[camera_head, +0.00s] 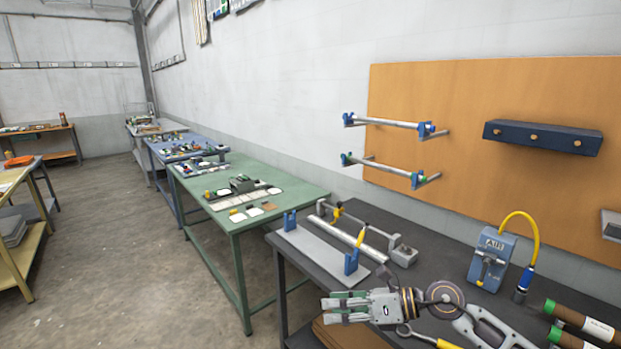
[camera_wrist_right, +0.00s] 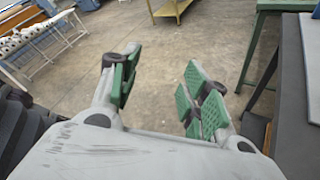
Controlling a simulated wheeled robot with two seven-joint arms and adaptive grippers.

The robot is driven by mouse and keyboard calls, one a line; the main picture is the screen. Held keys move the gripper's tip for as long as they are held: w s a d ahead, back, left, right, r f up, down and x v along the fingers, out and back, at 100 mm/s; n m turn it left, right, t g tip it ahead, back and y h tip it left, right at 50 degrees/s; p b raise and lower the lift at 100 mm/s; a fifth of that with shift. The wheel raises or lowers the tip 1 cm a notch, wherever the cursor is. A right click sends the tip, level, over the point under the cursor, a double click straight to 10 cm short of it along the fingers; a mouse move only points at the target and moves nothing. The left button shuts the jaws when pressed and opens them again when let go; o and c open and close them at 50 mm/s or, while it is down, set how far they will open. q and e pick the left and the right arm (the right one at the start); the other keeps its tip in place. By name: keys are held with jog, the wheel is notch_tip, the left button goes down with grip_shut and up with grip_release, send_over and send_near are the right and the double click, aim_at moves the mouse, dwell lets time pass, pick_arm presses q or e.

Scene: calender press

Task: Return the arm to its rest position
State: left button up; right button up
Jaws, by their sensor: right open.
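My right gripper (camera_head: 340,306) is in the head view, in front of the near edge of the dark workbench (camera_head: 440,250), pointing left. Its fingers are apart and nothing is between them. In the right wrist view the open gripper (camera_wrist_right: 160,88) shows its green finger pads over bare concrete floor. My right arm reaches in from the lower right. My left gripper is not in view.
On the bench are a grey plate with blue holders (camera_head: 320,256), a metal bar fixture (camera_head: 350,228), a blue AIR unit (camera_head: 492,258) with a yellow hose, and brown rolls (camera_head: 585,318). A green table (camera_head: 250,190) stands to the left. Open floor (camera_head: 130,260) lies beyond.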

notch_tip(320, 180, up, 7)
jog(key=w+a+m+t+y, duration=0.1)
jog(key=a+m+t+y, duration=0.2)
jog(key=m+t, duration=0.25)
jog(key=w+d+r+m+t+h, duration=0.35)
jog(key=d+m+t, duration=0.25)
jog(key=m+t, duration=0.5)
jog(key=s+d+f+m+g+h, duration=0.2)
jog(key=d+f+m+g+h, duration=0.1)
jog(key=d+f+m+h, duration=0.55)
jog(key=s+d+f+m+g+h, duration=0.15)
jog(key=d+f+m+h, duration=0.25)
jog(key=f+m+h, duration=0.55)
jog(key=s+f+m+g+y, duration=0.2)
jog(key=s+f+m+g, duration=0.2)
jog(key=s+f+g, duration=0.45)
jog(key=s+f+m+g+y, duration=0.3)
jog(key=s+f+m+g, duration=0.15)
jog(key=s, duration=0.75)
notch_tip(320, 180, down, 34)
jog(key=s, duration=0.3)
jog(key=s+d+f, duration=0.2)
jog(key=s+f, duration=0.7)
jog(key=s, duration=0.2)
jog(key=s+d+f+g, duration=0.1)
jog(key=s+d+f, duration=0.1)
jog(key=s+f, duration=0.8)
jog(key=shift+s+d+f+n, duration=0.3)
jog(key=shift+s, duration=0.15)
